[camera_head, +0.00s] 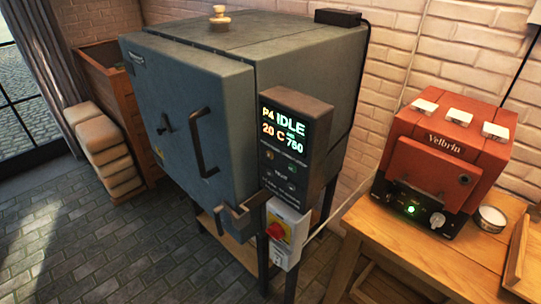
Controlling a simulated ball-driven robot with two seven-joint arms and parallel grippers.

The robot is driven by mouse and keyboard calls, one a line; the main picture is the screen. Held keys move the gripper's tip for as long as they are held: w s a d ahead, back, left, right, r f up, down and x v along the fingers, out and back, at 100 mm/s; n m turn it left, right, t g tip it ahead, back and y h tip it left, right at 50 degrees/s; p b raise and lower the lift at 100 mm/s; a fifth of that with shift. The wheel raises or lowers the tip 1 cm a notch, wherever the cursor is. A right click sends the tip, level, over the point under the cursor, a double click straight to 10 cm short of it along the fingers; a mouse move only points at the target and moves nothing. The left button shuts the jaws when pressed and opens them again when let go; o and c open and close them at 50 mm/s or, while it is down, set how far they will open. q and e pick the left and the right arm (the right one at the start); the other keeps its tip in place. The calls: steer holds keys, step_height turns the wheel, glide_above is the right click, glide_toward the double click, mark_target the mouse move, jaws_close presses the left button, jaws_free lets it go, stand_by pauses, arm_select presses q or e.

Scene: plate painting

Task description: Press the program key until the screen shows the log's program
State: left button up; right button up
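A grey-green kiln (205,110) stands on a metal stand in the middle of the view, with its door shut. A dark controller box (292,150) is fixed at its front right corner. The lit screen (286,130) reads "P4 IDLE" on top, with "20 C" and what looks like "760" below. Several small keys (279,173) sit under the screen; their labels are too small to read, so I cannot tell which is the program key. No log shows in this view. Neither of my grippers is in view.
A wooden table (420,262) at the right holds a red Velbrin machine (444,150) and a small round tin (489,218). Stacked pale sacks (103,150) stand at the left. The brick floor in front is clear.

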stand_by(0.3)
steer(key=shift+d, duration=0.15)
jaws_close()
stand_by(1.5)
